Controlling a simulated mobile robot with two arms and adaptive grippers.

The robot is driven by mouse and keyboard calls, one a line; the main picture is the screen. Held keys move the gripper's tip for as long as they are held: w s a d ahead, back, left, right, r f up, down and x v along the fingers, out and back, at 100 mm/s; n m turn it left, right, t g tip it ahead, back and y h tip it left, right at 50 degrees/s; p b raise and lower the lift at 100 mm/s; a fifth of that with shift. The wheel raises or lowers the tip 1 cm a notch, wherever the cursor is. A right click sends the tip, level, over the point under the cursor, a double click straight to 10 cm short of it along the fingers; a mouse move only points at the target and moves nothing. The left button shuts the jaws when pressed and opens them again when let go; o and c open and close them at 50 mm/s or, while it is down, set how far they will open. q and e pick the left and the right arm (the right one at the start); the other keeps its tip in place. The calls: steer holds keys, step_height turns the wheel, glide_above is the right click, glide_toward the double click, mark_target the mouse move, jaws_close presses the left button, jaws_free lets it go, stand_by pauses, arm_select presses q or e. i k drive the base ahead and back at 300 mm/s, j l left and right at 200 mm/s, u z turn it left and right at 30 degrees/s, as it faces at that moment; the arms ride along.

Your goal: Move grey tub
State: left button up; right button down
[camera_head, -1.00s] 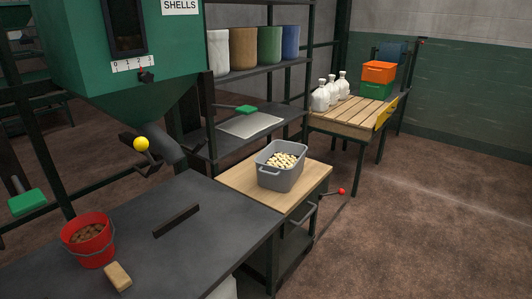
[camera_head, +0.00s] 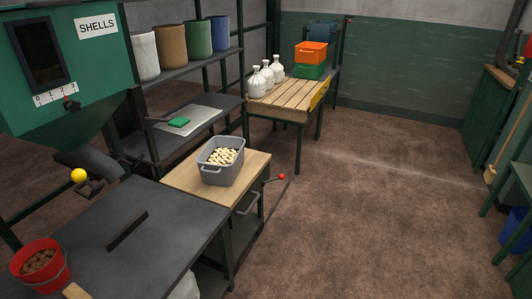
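The grey tub (camera_head: 219,174) stands upright on a light wooden top (camera_head: 188,181) near the middle of the view. It holds a heap of pale, shell-like pieces (camera_head: 223,157). A handle shows on its near side. Neither of my grippers is in view, so I cannot tell whether they are open or shut. Nothing is seen touching the tub.
A dark bench (camera_head: 160,240) adjoins the wooden top, with a red bucket (camera_head: 40,268) on it. A green hopper (camera_head: 75,55) stands at the left. A red-knobbed lever (camera_head: 281,176) sticks out right. A slatted table (camera_head: 285,98) stands behind. The floor (camera_head: 380,210) at right is clear.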

mark_target(221, 162)
steer(key=i+l+z, duration=0.2)
steer(key=z, duration=0.15)
steer(key=i+l+z, duration=0.15)
steer(key=i+z, duration=0.5)
steer(key=i+l+u, duration=0.1)
steer(key=i, duration=2)
steer(key=i+u, duration=0.3)
steer(key=i, duration=0.35)
steer(key=i+u, duration=0.25)
steer(key=i, duration=0.45)
steer(key=i+l+u, duration=0.3)
steer(key=i, duration=0.35)
steer(key=i+u, duration=0.15)
steer(key=u, duration=0.3)
steer(key=i+u, duration=0.15)
steer(key=u, duration=0.3)
steer(key=i+l+u, duration=0.15)
steer(key=u, duration=0.3)
steer(key=i+l+u, duration=0.15)
steer(key=u, duration=0.3)
